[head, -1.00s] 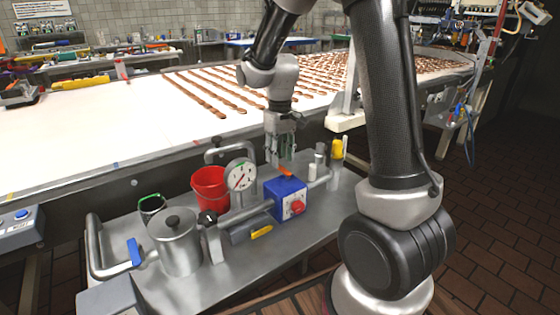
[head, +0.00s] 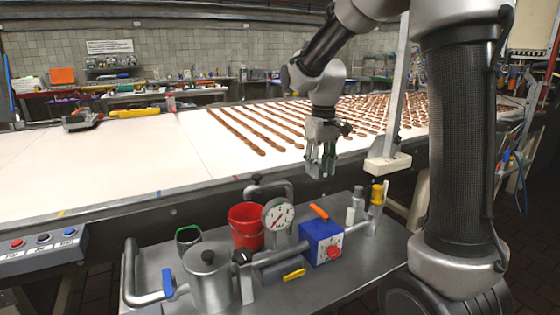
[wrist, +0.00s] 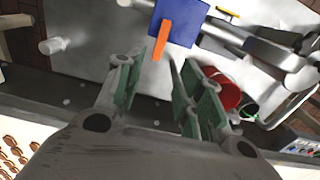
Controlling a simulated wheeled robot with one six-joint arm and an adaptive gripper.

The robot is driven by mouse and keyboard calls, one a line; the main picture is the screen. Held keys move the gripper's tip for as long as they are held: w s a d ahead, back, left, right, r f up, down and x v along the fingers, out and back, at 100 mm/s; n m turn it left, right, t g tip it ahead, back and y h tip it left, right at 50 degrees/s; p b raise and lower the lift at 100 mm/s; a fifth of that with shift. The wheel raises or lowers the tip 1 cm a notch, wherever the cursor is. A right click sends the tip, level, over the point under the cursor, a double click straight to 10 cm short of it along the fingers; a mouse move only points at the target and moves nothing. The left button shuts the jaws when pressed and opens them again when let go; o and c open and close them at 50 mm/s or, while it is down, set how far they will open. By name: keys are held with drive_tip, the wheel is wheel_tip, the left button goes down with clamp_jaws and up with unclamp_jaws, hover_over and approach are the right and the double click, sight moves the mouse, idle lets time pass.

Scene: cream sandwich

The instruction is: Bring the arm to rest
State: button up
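My gripper (head: 320,170) hangs fingers down, above and behind the steel cart, near the front edge of the conveyor. In the wrist view its green-padded fingers (wrist: 157,78) stand apart with nothing between them. An orange stick-like piece (head: 319,211) rests on the top of the blue box (head: 321,240), below and apart from my fingers. The orange piece also shows against the blue box in the wrist view (wrist: 163,40). My arm is raised and bent.
The cart (head: 345,275) carries a red bucket (head: 246,230), a gauge (head: 277,216), a lidded metal pot (head: 209,283), a yellow-topped bottle (head: 376,195) and pipes. A white post with a foot (head: 387,164) stands right of my gripper. The white conveyor (head: 120,160) bears rows of brown pieces.

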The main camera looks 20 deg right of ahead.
drive_tip(key=s+d+r+m+t, duration=0.1)
drive_tip(key=s+d+r+t, duration=0.1)
drive_tip(key=s, duration=1)
drive_tip(key=s+d+r+m+t, duration=0.1)
drive_tip(key=s+d+r+t, duration=0.1)
drive_tip(key=s, duration=0.9)
drive_tip(key=shift+s+d+r, duration=0.35)
drive_tip(key=shift+d+r, duration=0.2)
drive_tip(key=shift+r, duration=0.25)
